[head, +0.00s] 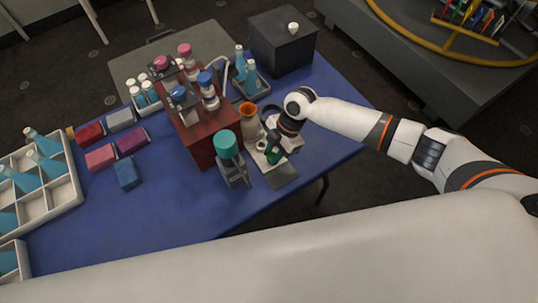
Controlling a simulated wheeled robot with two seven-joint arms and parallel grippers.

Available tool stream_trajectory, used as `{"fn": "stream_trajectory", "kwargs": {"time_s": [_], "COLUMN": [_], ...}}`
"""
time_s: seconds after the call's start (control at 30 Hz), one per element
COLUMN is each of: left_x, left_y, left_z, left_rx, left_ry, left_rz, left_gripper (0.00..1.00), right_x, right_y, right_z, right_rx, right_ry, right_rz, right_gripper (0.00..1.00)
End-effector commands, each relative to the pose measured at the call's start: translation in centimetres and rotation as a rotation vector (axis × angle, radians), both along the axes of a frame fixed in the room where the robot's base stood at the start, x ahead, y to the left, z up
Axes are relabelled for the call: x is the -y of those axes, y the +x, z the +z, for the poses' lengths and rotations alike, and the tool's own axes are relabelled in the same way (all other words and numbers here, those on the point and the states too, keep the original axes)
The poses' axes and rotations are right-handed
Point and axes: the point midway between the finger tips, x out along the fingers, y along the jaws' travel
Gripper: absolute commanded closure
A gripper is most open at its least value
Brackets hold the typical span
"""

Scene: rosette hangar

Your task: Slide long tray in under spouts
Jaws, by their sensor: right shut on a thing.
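My right gripper (272,152) reaches in from the right and points down at the table's right part. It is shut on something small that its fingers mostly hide. Spouts are too small to make out. My left gripper is not in view.
A teal-capped holder (228,148) stands close left of the gripper, and a beige orange-rimmed vessel (249,122) just behind it. A dark box (283,45) is at the back. White bins (62,195) and coloured blocks (127,173) lie left. The blue table's (150,225) front is clear.

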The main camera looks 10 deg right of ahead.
Motion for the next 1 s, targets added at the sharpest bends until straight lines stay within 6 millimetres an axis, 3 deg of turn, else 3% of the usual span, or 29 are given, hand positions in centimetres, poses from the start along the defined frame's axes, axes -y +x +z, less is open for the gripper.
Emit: {"fn": "stream_trajectory", "kwargs": {"time_s": [1.0], "left_x": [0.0], "left_y": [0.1], "left_z": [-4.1], "left_rx": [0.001], "left_ry": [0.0], "left_rz": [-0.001], "left_gripper": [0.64], "right_x": [-1.7], "right_y": [4.9], "right_z": [-0.2], "right_rx": [0.003], "right_ry": [0.0], "right_rz": [-0.002], "right_gripper": [0.86]}}
